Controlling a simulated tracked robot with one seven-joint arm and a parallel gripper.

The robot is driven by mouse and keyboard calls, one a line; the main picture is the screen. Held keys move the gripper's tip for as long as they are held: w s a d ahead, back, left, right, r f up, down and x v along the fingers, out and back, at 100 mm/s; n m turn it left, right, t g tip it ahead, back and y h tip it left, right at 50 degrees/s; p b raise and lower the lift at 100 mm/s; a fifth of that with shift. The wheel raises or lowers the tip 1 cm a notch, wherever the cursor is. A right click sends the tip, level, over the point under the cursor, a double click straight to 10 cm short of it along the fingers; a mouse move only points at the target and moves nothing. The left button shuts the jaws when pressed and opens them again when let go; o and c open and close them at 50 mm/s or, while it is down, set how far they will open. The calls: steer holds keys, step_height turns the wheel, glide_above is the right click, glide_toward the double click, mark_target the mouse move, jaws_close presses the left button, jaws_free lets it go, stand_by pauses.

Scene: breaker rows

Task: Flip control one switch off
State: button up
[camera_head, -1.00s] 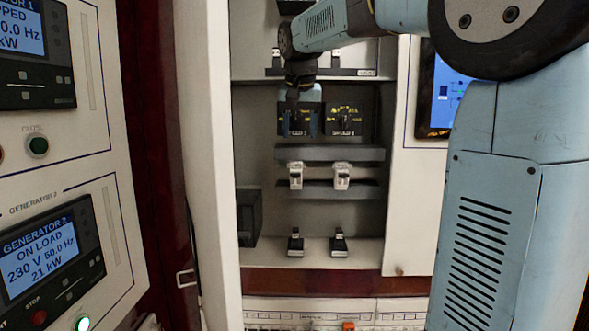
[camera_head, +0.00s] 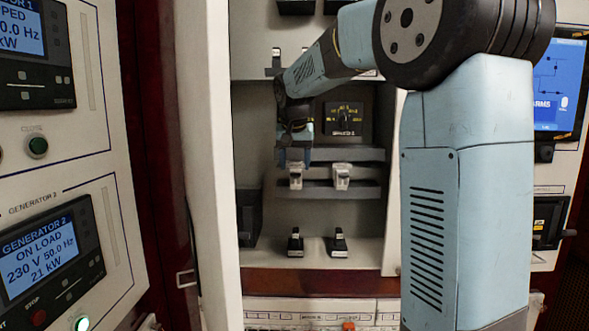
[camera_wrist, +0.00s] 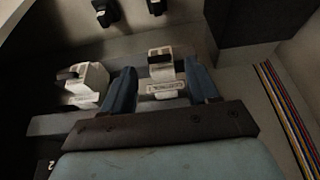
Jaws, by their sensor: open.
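Two white breaker switches sit side by side on a grey rail in the cabinet. The left one (camera_head: 296,180) is just below my gripper (camera_head: 293,157) in the head view, and the other (camera_head: 342,177) stands to its right. In the wrist view my gripper (camera_wrist: 160,66) is open, its two blue fingers spread either side of one white switch (camera_wrist: 164,72). That switch has a dark lever tip and a small label too blurred to read surely. The neighbouring white switch (camera_wrist: 86,86) is left of the fingers there. I cannot tell whether the fingers touch the switch.
Two black-based switches (camera_head: 295,243) (camera_head: 338,243) stand lower in the cabinet. A rotary selector (camera_head: 344,119) is above the rail, and my arm hides the one beside it. Coloured wires (camera_wrist: 288,115) run along the wrist view's right side. Generator panels (camera_head: 40,255) stand left.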

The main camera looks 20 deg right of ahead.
mark_target(295, 175)
steer(key=shift+x, duration=1.25)
steer(key=c, duration=1)
